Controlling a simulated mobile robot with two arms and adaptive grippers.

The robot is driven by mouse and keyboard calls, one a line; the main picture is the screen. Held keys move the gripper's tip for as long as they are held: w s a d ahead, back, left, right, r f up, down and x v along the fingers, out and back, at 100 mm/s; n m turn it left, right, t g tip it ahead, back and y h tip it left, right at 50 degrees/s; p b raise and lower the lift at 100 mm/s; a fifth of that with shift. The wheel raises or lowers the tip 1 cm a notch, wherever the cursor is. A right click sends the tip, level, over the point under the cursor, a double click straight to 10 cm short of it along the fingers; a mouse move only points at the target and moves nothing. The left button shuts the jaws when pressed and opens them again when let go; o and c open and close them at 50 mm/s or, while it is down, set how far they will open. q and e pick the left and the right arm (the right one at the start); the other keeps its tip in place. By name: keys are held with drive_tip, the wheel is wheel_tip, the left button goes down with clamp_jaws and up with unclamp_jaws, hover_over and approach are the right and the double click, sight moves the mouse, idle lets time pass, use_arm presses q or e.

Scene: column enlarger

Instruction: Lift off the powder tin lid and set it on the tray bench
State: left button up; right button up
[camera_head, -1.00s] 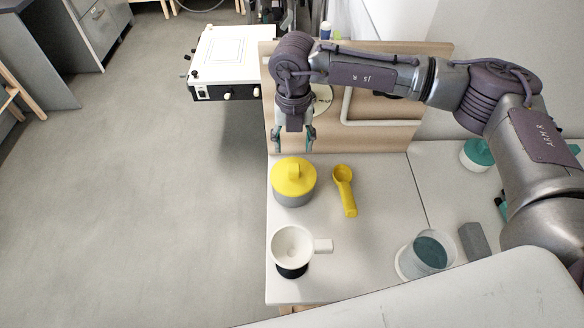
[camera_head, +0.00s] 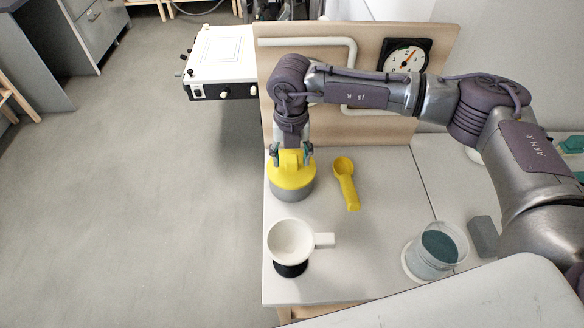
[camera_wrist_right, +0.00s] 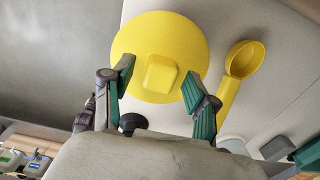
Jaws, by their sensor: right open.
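The powder tin (camera_head: 292,193) is a grey round tin on the white bench top. Its yellow lid (camera_head: 290,178) sits on it and has a raised knob (camera_wrist_right: 161,73) in the middle. My right gripper (camera_head: 291,157) is over the lid with its two fingers apart. In the right wrist view the green-padded fingertips (camera_wrist_right: 157,80) stand on either side of the knob, with clear gaps to it. The white bench (camera_head: 375,235) carries the tin near its left edge. I cannot tell which surface is the tray bench. My left gripper is not in view.
A yellow scoop (camera_head: 346,184) lies right of the tin. A white funnel cup (camera_head: 291,243) stands in front. A clear tub with dark contents (camera_head: 436,248) and a grey block (camera_head: 482,236) are at right. A wooden panel with a gauge (camera_head: 405,56) stands behind.

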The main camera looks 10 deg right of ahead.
drive_tip(key=shift+b, duration=0.55)
idle(0.5)
clamp_jaws()
idle(0.4)
